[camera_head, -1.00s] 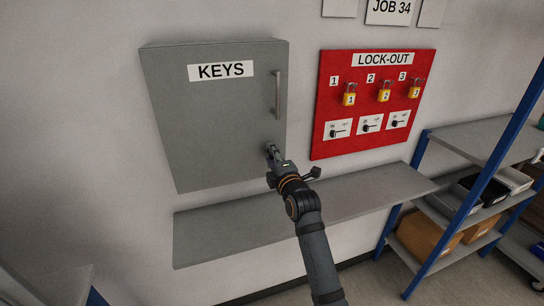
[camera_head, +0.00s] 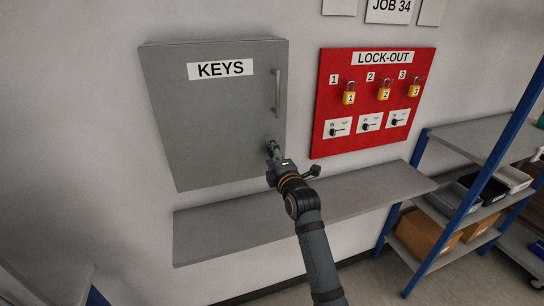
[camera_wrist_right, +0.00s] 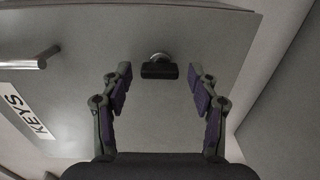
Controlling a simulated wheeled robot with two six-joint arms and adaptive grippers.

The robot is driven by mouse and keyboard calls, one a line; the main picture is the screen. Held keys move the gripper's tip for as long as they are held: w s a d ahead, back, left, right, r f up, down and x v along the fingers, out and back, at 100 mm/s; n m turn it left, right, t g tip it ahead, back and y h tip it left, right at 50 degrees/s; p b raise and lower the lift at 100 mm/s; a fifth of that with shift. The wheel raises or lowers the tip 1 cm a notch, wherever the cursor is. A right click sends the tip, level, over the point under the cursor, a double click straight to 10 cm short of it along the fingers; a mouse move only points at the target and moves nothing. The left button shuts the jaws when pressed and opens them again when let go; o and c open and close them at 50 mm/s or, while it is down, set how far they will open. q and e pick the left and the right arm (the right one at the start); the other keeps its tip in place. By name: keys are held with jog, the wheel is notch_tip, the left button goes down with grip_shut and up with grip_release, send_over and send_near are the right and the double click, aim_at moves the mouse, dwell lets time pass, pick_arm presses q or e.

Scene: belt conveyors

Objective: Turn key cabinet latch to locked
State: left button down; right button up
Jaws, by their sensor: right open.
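The grey key cabinet (camera_head: 215,125) hangs on the wall with its door closed and a KEYS label on it. In the right wrist view its latch (camera_wrist_right: 160,69) is a short dark bar on a round light base. The bar lies across the picture. My right gripper (camera_head: 273,147) is at the lower right of the cabinet door. In the right wrist view the right gripper (camera_wrist_right: 159,85) is open, with one finger on each side of the latch and a gap to both. In the head view the gripper hides the latch. My left gripper is not in view.
A door handle (camera_head: 277,94) stands out above the gripper. A grey shelf (camera_head: 220,230) runs below the cabinet. A red lock-out board (camera_head: 330,100) with yellow padlocks hangs to the right. A blue-framed rack (camera_head: 480,190) stands at the far right.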

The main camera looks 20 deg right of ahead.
jog(key=s, duration=1.2)
jog(key=shift+d, duration=0.2)
notch_tip(320, 180, down, 27)
jog(key=w+a+m+g+b, duration=0.1)
jog(key=m+g, duration=0.4)
jog(key=s+d+f+m+g+b, duration=0.15)
jog(key=s+f, duration=0.25)
jog(key=f, duration=0.6)
jog(key=s+f+m+g, duration=0.2)
jog(key=s+f+m, duration=0.15)
jog(key=f, duration=0.75)
jog(key=s+d+f+m+g, duration=0.3)
jog(key=s+f+g, duration=0.1)
jog(key=s+f, duration=1.2)
jog(key=s+d+f+m+g, duration=0.1)
jog(key=s+f, duration=0.2)
jog(key=s, duration=0.4)
jog(key=s+d+f+m+g+h+b, duration=0.1)
jog(key=s+d+f+m+g, duration=0.1)
jog(key=s, duration=0.6)
jog(key=s+d+f+m+g, duration=0.1)
jog(key=s+d+f+m, duration=0.1)
jog(key=s+f, duration=0.2)
jog(key=s, duration=0.3)
jog(key=shift+s+f+b, duration=0.3)
jog(key=shift+s, duration=0.1)
